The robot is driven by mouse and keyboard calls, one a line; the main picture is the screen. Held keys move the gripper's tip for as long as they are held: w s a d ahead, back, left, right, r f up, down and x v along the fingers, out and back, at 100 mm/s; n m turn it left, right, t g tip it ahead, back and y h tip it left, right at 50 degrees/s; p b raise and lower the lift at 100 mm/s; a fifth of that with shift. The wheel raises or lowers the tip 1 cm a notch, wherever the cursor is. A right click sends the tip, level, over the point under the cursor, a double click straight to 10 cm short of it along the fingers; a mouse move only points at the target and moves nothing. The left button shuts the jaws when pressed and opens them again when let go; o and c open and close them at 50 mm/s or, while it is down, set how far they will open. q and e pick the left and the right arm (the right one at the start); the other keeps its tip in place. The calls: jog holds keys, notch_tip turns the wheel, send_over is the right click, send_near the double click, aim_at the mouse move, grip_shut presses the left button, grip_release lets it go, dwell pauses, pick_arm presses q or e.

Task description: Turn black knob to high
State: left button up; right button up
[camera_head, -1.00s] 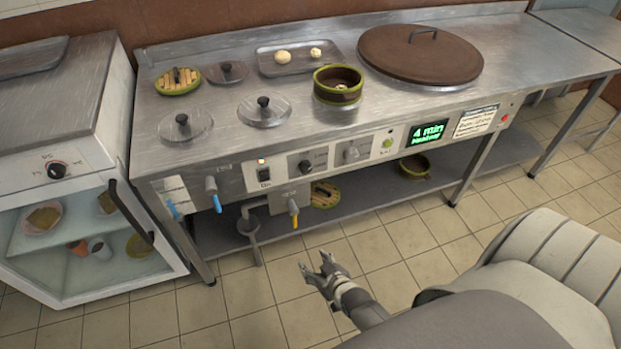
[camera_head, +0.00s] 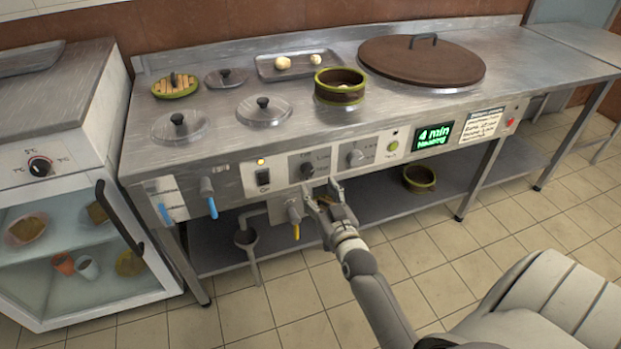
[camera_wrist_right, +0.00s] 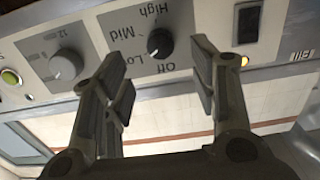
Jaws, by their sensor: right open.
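The black knob (camera_head: 307,169) is on a grey plate on the stove's front panel. In the right wrist view the black knob (camera_wrist_right: 159,43) shows close up, with the labels High, Mid, Low and Off around it. A small pale mark is on the knob, but I cannot tell exactly which label it points to. My right gripper (camera_head: 321,187) is open and empty, just below and in front of the knob. In the right wrist view the knob appears between the fingers of my right gripper (camera_wrist_right: 157,70), apart from them. My left gripper is not in view.
A grey dial (camera_head: 355,157) is right of the knob and a black rocker switch (camera_head: 263,177) left of it. A yellow-handled tap (camera_head: 295,215) hangs below. A green-rimmed pot (camera_head: 340,88) and a large brown lid (camera_head: 422,62) are on the counter.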

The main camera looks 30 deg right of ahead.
aim_at(309, 173)
jog(key=b+x, duration=0.1)
jog(key=x, duration=0.4)
jog(key=shift+w+f, duration=0.1)
jog(key=shift+w, duration=0.15)
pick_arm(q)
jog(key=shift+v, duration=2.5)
pick_arm(e)
jog(key=shift+w+d, duration=0.2)
jog(key=shift+w, duration=0.5)
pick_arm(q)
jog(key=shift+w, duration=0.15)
pick_arm(e)
jog(key=c, duration=1)
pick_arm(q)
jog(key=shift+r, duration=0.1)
